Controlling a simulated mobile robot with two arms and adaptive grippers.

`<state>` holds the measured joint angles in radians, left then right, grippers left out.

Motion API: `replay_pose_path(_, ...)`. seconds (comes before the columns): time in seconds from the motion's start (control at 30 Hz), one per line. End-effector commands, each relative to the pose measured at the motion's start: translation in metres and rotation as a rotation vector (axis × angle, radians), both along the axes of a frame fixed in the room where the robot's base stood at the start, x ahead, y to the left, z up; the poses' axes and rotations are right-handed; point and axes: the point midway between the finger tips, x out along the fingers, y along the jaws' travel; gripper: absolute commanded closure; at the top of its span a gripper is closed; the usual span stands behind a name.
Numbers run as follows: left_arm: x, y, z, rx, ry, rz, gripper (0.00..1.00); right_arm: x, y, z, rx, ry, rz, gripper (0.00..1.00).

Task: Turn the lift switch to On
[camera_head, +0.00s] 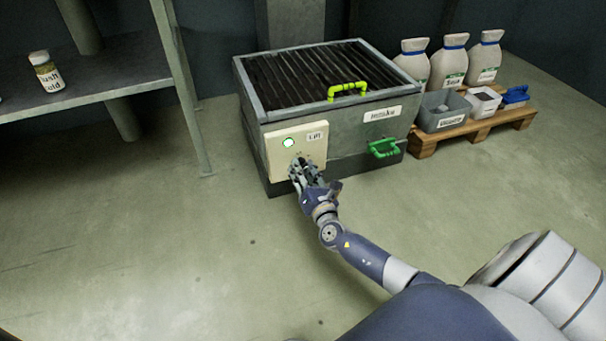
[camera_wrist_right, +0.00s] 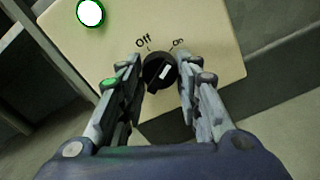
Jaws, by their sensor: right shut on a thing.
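The lift switch is a black round knob (camera_wrist_right: 160,73) with a white mark, on a cream panel (camera_head: 314,139) at the front of a grey metal box. In the right wrist view, "Off" is printed at its upper left and "On" at its upper right. The white mark tilts up and right, toward the "On" side. My right gripper (camera_head: 304,168) is at the panel, its two fingers (camera_wrist_right: 160,75) on either side of the knob and shut on it. In the head view the gripper hides the knob. My left gripper is not in view.
A round lamp (camera_head: 288,142) on the panel glows white-green beside a "Lift" label. The box has a slatted top with a yellow-green handle (camera_head: 347,89) and a green front handle (camera_head: 384,148). A shelf (camera_head: 120,82) stands left; a pallet (camera_head: 470,130) with bins stands right.

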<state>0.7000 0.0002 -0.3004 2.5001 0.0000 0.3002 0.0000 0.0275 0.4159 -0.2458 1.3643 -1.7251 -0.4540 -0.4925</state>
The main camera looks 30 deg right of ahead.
Motion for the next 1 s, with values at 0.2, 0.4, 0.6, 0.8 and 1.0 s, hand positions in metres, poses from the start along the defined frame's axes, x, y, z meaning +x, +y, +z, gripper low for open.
replay_pose_path(0.2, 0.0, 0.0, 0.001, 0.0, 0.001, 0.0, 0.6, 0.0, 0.0, 0.0, 0.004, 0.0, 0.0, 0.92)
replay_pose_path(0.4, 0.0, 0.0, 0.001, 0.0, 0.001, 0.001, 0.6, 0.0, 0.0, 0.0, 0.003, 0.001, 0.0, 0.48)
replay_pose_path(0.6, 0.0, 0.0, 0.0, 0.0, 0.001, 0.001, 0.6, 0.0, 0.0, 0.0, 0.002, 0.001, 0.0, 0.48)
replay_pose_path(0.8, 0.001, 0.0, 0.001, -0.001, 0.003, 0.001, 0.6, -0.008, 0.002, -0.001, 0.002, 0.002, 0.0, 0.48)
replay_pose_path(1.0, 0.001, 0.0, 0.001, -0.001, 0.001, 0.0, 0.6, -0.038, 0.009, -0.001, 0.003, 0.003, 0.001, 0.48)
